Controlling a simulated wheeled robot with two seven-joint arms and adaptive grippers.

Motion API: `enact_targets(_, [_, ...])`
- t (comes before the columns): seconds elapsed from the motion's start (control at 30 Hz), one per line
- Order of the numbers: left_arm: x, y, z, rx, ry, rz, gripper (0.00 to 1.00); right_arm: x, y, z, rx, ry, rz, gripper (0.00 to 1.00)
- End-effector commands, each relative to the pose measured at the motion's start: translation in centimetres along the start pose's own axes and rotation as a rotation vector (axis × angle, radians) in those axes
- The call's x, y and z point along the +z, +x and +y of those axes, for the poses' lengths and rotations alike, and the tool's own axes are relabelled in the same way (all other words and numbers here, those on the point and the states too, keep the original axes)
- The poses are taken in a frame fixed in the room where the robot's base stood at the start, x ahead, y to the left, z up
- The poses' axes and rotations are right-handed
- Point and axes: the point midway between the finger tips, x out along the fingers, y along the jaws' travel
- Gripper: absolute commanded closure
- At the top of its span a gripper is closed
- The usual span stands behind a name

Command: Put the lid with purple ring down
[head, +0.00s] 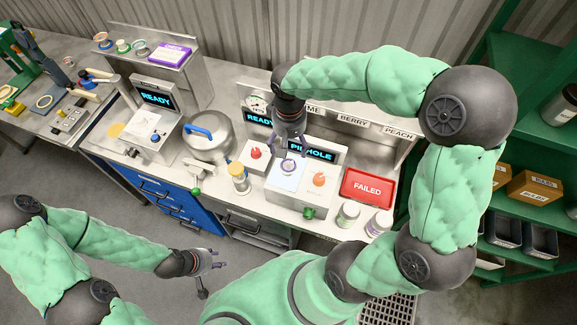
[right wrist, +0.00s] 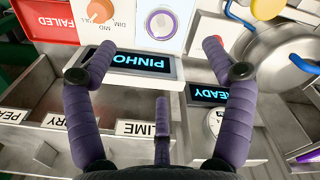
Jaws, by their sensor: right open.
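The lid with the purple ring (head: 288,166) lies flat on the pale plate of the PINHOLE station (head: 318,152). In the right wrist view the lid (right wrist: 162,22) shows at the top, beyond the fingertips. My right gripper (head: 290,154) is above the back of that station, fingers spread and empty. In the right wrist view the gripper (right wrist: 157,48) has a clear gap between its fingers, with the PINHOLE display behind it. My left gripper (head: 222,259) hangs low in front of the bench, away from the lid, fingers apart and empty.
A red FAILED tray (head: 367,187) lies right of the station. Two jars (head: 348,213) stand at the bench's front right. Flavour-labelled bins (right wrist: 100,125) sit behind the station.

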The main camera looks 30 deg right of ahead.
Motion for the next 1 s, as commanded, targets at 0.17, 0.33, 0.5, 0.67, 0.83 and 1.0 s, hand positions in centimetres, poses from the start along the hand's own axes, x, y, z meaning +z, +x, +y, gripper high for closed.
enact_targets(0.17, [0.0,0.8,-0.3,0.000,0.000,0.000,0.60,0.0,0.2,0.0,0.000,-0.367,0.000,0.17])
enact_targets(0.33, [-0.1,1.5,-0.5,0.000,0.000,0.000,0.60,0.1,0.1,0.1,-0.001,-0.723,0.001,0.17])
enact_targets(0.5, [-0.1,2.1,-0.8,0.000,0.000,0.000,0.60,0.2,0.2,0.1,-0.002,-1.081,0.000,0.17])
enact_targets(0.67, [-0.1,2.7,-0.9,0.000,0.000,0.000,0.60,0.2,0.2,0.1,-0.002,-1.409,0.001,0.17])
enact_targets(0.83, [-0.1,3.1,-1.1,0.000,0.000,0.000,0.60,0.3,0.1,0.2,-0.002,-1.680,0.001,0.17])
enact_targets(1.0, [-0.1,3.2,-1.2,0.000,0.000,0.000,0.60,0.3,0.1,0.2,-0.003,-1.815,0.001,0.17])
